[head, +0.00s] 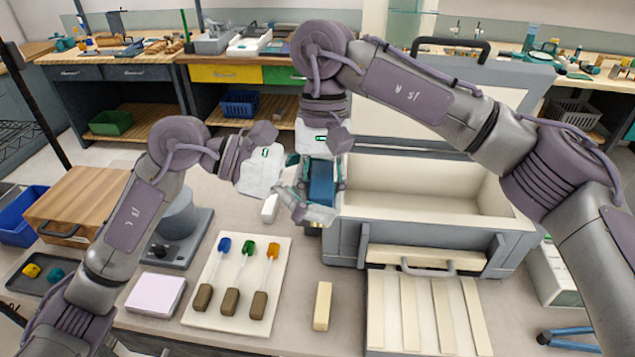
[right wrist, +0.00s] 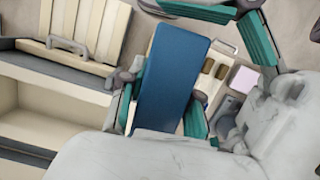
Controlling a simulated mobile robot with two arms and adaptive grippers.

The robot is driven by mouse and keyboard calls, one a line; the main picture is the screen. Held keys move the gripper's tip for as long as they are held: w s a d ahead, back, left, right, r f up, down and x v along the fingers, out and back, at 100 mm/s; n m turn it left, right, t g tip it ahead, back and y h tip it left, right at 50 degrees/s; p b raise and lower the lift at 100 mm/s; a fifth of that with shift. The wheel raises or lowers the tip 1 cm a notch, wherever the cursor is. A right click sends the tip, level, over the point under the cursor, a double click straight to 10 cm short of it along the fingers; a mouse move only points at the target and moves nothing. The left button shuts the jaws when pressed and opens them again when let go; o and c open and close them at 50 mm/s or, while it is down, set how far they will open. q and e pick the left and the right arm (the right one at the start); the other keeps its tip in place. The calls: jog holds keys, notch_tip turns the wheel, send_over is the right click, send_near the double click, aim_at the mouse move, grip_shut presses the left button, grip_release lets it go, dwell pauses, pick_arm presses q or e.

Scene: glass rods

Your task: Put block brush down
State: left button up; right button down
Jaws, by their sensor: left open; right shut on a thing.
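My right gripper (head: 322,188) is shut on a blue block (head: 321,180), which I take to be the block brush. In the right wrist view the block (right wrist: 167,80) is a long, flat-faced blue bar between teal fingers. It is held upright above the bench, by the left front corner of the open cream box. My left gripper (head: 298,198) is open, just left of and close to the blue block; its teal fingers also show at the top of the right wrist view (right wrist: 225,20). I cannot tell whether it touches the block. The block's lower end is partly hidden.
A white board (head: 191,318) bears three rods with blue, green and orange tips and brown handles. A cream block (head: 322,306) lies to its right. The cream box (head: 430,235) and a slatted panel (head: 378,330) stand right.

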pick_arm(q)
jog(key=shift+s, duration=0.1)
jog(key=c, duration=0.9)
pick_arm(e)
jog(key=c, duration=0.7)
grip_release()
